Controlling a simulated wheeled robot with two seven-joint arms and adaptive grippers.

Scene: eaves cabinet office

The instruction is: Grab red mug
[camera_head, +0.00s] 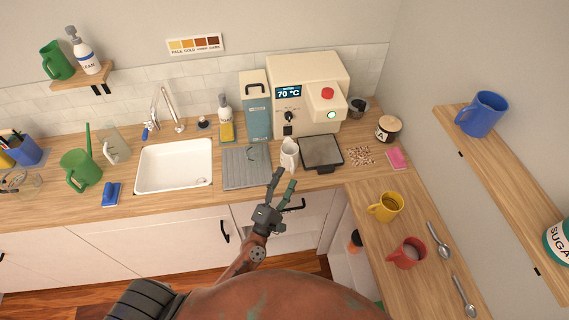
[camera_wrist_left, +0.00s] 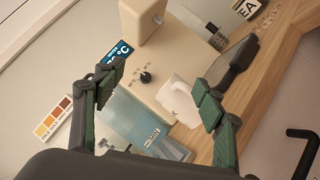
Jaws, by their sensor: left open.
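The red mug (camera_head: 407,254) stands on the right-hand counter in the head view, with dark content inside and its handle toward the left. It does not show in the left wrist view. My left gripper (camera_head: 282,181) is open and empty in front of the sink counter, well to the left of and beyond the red mug. In the left wrist view its two fingers (camera_wrist_left: 158,92) are spread, with a white mug (camera_wrist_left: 179,101) beyond them. My right gripper is not in view.
A yellow mug (camera_head: 386,207) stands just behind the red mug. Spoons (camera_head: 438,241) lie to its right. The white mug (camera_head: 289,155) and a dark tray (camera_head: 321,153) stand near my left gripper, before the coffee machine (camera_head: 310,85). A shelf (camera_head: 510,180) overhangs at right.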

